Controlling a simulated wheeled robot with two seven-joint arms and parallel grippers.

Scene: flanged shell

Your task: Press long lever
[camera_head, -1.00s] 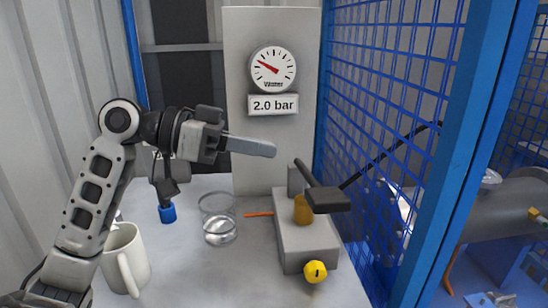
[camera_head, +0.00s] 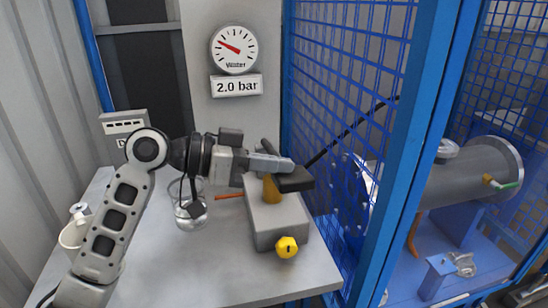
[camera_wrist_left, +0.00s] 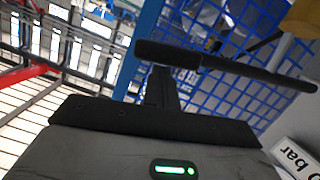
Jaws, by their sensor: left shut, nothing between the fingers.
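The black lever (camera_head: 297,181) sits over the grey pump block (camera_head: 272,222), above its brass cylinder (camera_head: 271,188). Its thick black end faces the front right. My left gripper (camera_head: 286,163) is shut and empty, with its fingertips just above and behind that thick end, partly overlapping the lever in the head view. In the left wrist view the lever (camera_wrist_left: 245,68) crosses just beyond my shut fingers (camera_wrist_left: 160,85), thick end at left. I cannot tell whether the fingertips touch it. My right gripper is not in view.
A yellow knob (camera_head: 287,247) is on the block's front. A gauge (camera_head: 233,49) sits above a "2.0 bar" sign (camera_head: 237,86). A glass (camera_head: 190,210) stands below my left forearm. Blue mesh (camera_head: 345,90) bounds the right side.

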